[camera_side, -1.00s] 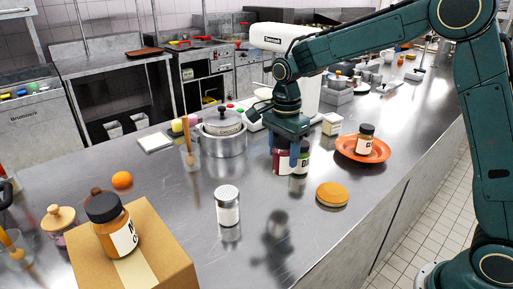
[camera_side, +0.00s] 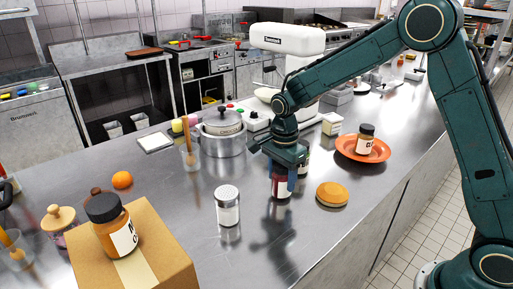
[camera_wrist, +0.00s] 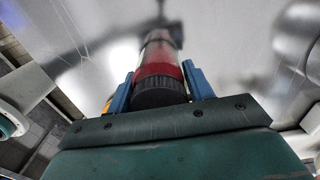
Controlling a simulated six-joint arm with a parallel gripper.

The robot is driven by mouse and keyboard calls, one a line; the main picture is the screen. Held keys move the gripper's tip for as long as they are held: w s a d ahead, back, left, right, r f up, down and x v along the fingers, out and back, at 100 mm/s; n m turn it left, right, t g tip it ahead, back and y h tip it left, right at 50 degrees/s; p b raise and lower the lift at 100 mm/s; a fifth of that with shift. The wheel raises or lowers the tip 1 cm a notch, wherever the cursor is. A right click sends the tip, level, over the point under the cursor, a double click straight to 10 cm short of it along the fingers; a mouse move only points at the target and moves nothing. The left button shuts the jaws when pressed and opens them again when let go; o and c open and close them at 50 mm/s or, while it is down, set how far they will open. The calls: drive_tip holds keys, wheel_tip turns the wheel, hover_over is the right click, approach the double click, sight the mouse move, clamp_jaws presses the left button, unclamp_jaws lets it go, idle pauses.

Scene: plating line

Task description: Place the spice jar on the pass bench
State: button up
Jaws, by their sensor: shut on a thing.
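My gripper (camera_side: 283,172) is shut on a red spice jar (camera_side: 281,188) with a pale label, above the metal bench in the side view. In the wrist view the red jar (camera_wrist: 160,67) with its black lid sits between the blue fingers (camera_wrist: 160,88) of my gripper. The jar looks upright and seems slightly clear of the bench, though the gap is hard to judge. The pass bench is the long steel counter (camera_side: 330,235).
A metal-topped shaker (camera_side: 228,206) stands left of my gripper and a round bun (camera_side: 332,194) lies right. An orange plate (camera_side: 350,157) carries another jar (camera_side: 365,139). A pot (camera_side: 222,140) stands behind. A cardboard box (camera_side: 160,262) bears a large jar (camera_side: 113,228). The front centre bench is clear.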

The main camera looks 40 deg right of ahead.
drive_tip(key=shift+f, duration=0.15)
drive_tip(key=o, duration=1.1)
drive_tip(key=shift+o, duration=0.2)
wheel_tip(320, 180, up, 14)
drive_tip(key=shift+f, duration=0.2)
drive_tip(key=shift+r, duration=0.1)
drive_tip(key=shift+d, duration=0.1)
